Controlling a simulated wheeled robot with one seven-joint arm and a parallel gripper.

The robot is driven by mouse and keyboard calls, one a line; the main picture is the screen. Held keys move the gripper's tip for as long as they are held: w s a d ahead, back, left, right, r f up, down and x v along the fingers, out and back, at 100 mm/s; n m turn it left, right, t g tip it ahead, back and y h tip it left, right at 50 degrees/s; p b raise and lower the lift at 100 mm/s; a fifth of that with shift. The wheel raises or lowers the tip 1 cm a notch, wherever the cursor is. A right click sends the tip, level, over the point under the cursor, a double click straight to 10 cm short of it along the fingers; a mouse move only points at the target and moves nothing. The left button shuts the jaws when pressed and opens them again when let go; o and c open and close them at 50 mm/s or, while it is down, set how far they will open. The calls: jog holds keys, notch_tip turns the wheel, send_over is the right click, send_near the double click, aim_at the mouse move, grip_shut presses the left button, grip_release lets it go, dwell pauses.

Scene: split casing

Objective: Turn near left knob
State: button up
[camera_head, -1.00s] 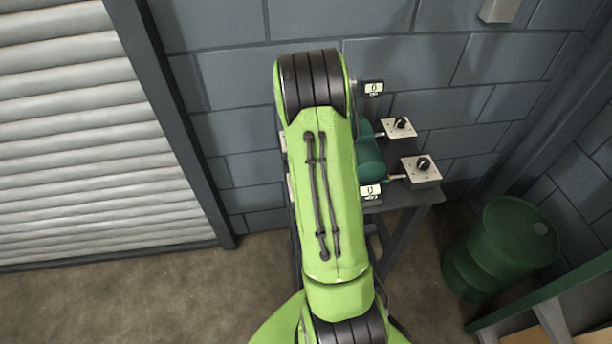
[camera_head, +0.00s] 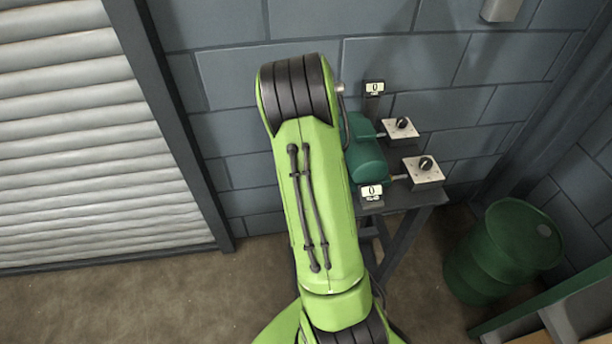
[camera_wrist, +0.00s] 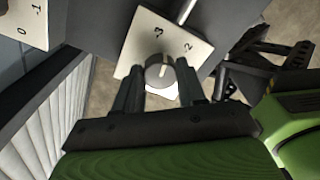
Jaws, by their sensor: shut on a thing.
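In the wrist view, a round grey knob (camera_wrist: 159,72) with a light pointer mark sits on a white square plate (camera_wrist: 140,47) bearing the numbers 3 and 2. My gripper (camera_wrist: 162,82) has a finger on each side of this knob and is shut on it. In the head view my green arm hides the gripper and the left side of the casing. The green casing (camera_head: 366,160) shows to the right of my arm. Two black knobs on white plates, a far right one (camera_head: 402,123) and a near right one (camera_head: 426,163), are in plain view there.
Another white plate (camera_wrist: 20,22) with 0 and 1 lies at the upper left of the wrist view. Two small displays (camera_head: 374,88) (camera_head: 372,191) read 0. A dark stand (camera_head: 405,200) carries the casing. A green barrel (camera_head: 503,250) stands at right.

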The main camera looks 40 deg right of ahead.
jog(key=n, duration=0.3)
jog(key=shift+n+b, duration=0.3)
jog(key=shift+b, duration=0.1)
jog(key=shift+n, duration=0.3)
jog(key=o, duration=1.1)
notch_tip(320, 180, up, 16)
jog(key=p, duration=0.3)
jog(key=shift+f, duration=0.15)
jog(key=shift+a, duration=0.1)
